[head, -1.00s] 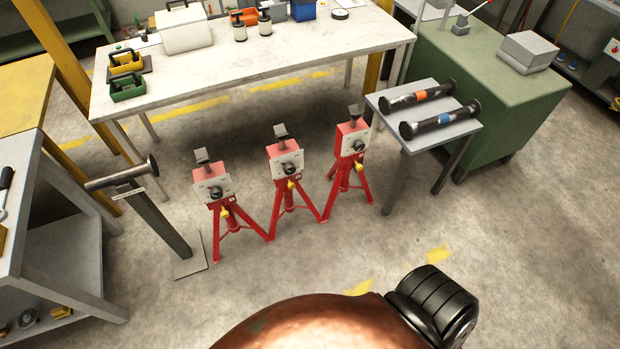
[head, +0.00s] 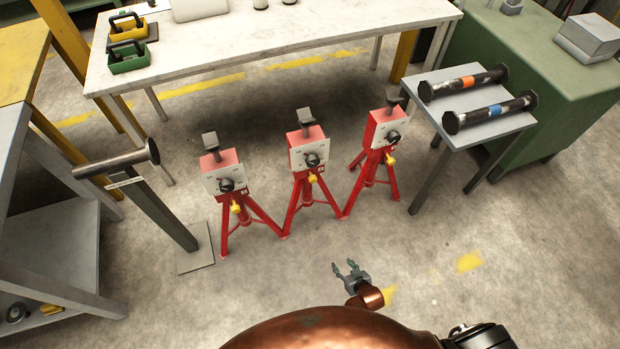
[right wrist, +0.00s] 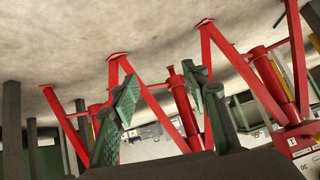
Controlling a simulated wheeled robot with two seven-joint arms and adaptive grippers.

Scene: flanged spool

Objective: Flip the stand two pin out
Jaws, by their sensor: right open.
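Three red tripod stands with pale front plates stand in a row: a left one (head: 224,180), a middle one (head: 309,155) and a right one (head: 380,135). Each has a dark round knob on its plate and a small yellow part below; the middle stand's yellow part (head: 312,178) hangs under its plate. I cannot tell which way any pin is turned. My right gripper (head: 345,267) is open and empty, in front of and below the middle stand, apart from it. In the right wrist view its green fingers (right wrist: 162,80) are spread before inverted red legs (right wrist: 150,100). My left gripper is not in view.
A small grey table (head: 455,75) at right holds two dark spools with orange and blue bands. A post (head: 160,215) with a metal cylinder (head: 118,160) stands at left, beside a grey bench (head: 60,235). A white workbench (head: 270,45) is behind. Floor before the stands is clear.

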